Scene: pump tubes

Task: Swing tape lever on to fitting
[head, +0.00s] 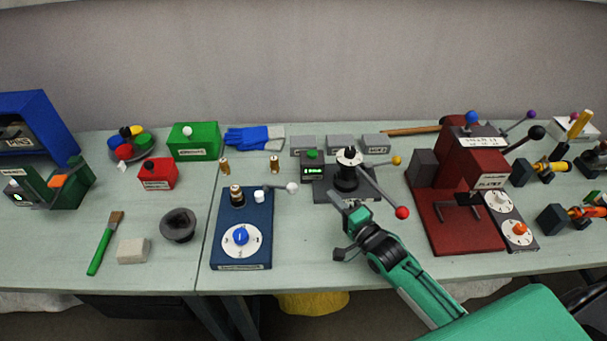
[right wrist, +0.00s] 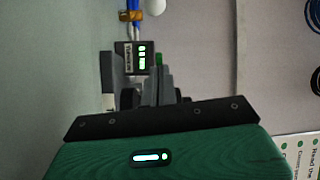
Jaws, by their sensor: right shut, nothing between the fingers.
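A blue station (head: 224,255) stands near the front of the table, with a blue knob on a white dial. A brass fitting (head: 236,192) stands upright on its black post. The lever that looks like the tape lever has a white ball (head: 292,188) and points right. A small white piece (head: 258,195), perhaps the tape roll, sits at its left end, apart from the fitting. My right gripper (head: 336,202) is shut and empty, right of the white ball and clear of it. My left gripper is not in view.
A black spindle (head: 347,178) with red-ball (head: 402,213) and yellow-ball levers stands close beyond my right gripper. A meter (head: 312,173) is beside it, also in the right wrist view (right wrist: 135,58). A red machine (head: 455,225) stands right. Two loose brass fittings stand behind the blue station.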

